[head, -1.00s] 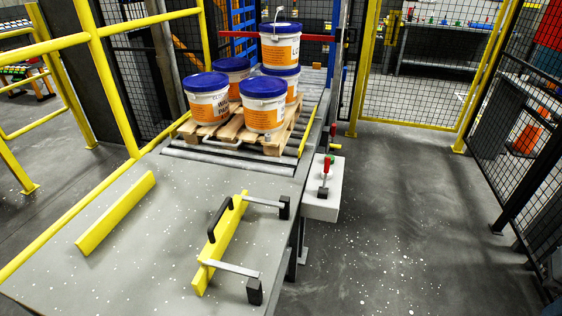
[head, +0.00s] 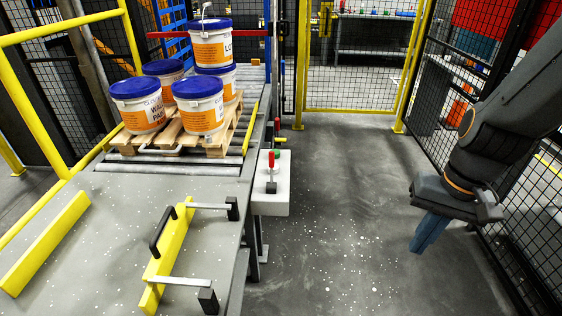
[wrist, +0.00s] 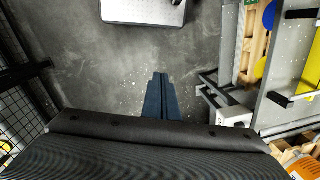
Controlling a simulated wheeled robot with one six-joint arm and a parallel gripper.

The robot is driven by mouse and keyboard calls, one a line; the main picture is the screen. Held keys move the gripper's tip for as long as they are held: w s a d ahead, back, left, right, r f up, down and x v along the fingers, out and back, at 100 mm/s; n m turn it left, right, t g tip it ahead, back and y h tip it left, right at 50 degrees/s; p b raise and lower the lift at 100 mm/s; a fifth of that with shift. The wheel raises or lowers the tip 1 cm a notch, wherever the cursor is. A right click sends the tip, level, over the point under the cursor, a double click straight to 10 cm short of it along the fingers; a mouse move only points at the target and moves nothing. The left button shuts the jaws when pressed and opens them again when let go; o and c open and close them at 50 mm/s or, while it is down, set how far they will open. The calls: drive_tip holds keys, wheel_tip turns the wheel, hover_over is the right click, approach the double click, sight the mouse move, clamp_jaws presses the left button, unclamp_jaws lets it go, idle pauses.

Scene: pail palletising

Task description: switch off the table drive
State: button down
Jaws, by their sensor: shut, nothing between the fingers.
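A lever with a red grip (head: 271,160) and a dark foot stands on a pale grey box (head: 271,198) at the right side of the roller table (head: 180,160). The red grip points up. I cannot read any label on either. My gripper (head: 420,248) hangs to the right of the box, over open floor and well apart from it. In the wrist view the blue fingers (wrist: 160,78) are together and empty, and the pale box (wrist: 230,117) lies to their right.
Pails with blue lids (head: 199,104) stand on a wooden pallet (head: 218,141) on the rollers. A yellow bar with a black handle (head: 170,252) lies on the near plate. Mesh fence (head: 440,100) borders the right. Floor between box and gripper is clear.

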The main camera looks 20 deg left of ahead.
drive_tip(key=w+a+f+m+g+y+b, duration=0.1)
drive_tip(key=w+a+f+y+b, duration=0.2)
drive_tip(key=w+a+f, duration=0.3)
drive_tip(key=m+t+y+b, duration=0.2)
drive_tip(key=m+y+b, duration=0.1)
drive_tip(key=y+b, duration=0.55)
approach(272, 172)
drive_tip(key=s+d, duration=0.5)
drive_tip(key=d, duration=0.1)
drive_tip(key=w+a+m+t+y+b, duration=0.1)
drive_tip(key=w+a+t+y+b, duration=0.2)
drive_tip(key=w, duration=0.7)
drive_tip(key=shift+w+a+m+t, duration=0.2)
drive_tip(key=shift+m+t, duration=0.1)
drive_tip(key=shift+m, duration=0.1)
drive_tip(key=x, duration=1)
drive_tip(key=shift+s+f, duration=0.1)
drive_tip(key=shift+f, duration=0.05)
drive_tip(key=shift+s+r+p, duration=0.25)
drive_tip(key=shift+s+r, duration=0.1)
drive_tip(key=shift+s, duration=0.6)
drive_tip(key=shift+s+r+p, duration=0.25)
drive_tip(key=shift+s+r, duration=0.05)
drive_tip(key=shift+s, duration=0.6)
